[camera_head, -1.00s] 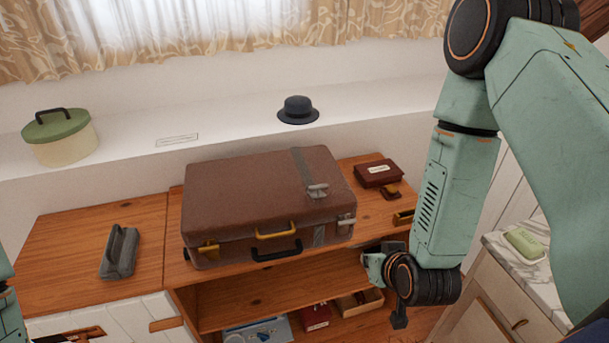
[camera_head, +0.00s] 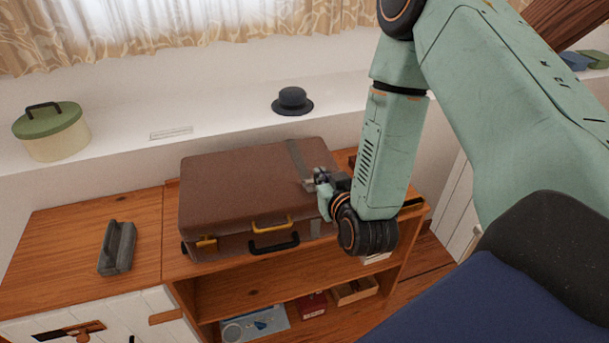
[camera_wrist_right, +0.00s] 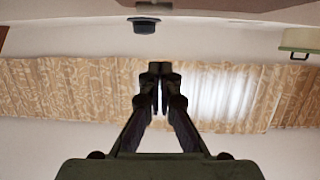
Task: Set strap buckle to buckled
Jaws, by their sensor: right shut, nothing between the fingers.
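A brown suitcase (camera_head: 235,185) lies shut and flat on the wooden cabinet top. A grey strap (camera_head: 299,158) runs over its right part, with a silver buckle (camera_head: 308,185) on the lid near the front edge. My right gripper (camera_head: 318,179) is at the buckle, partly overlapping it; I cannot tell whether they touch. In the right wrist view its fingers (camera_wrist_right: 160,72) are together with nothing between them, and the buckle does not show there. The arm hides the suitcase's front right corner. My left gripper is not in view.
A dark hat (camera_head: 292,101) and a green-lidded pot (camera_head: 50,135) stand on the white ledge behind. A grey block-shaped object (camera_head: 117,248) lies left of the suitcase. The shelf below holds a red box (camera_head: 312,305) and other items. The cabinet top at left is mostly clear.

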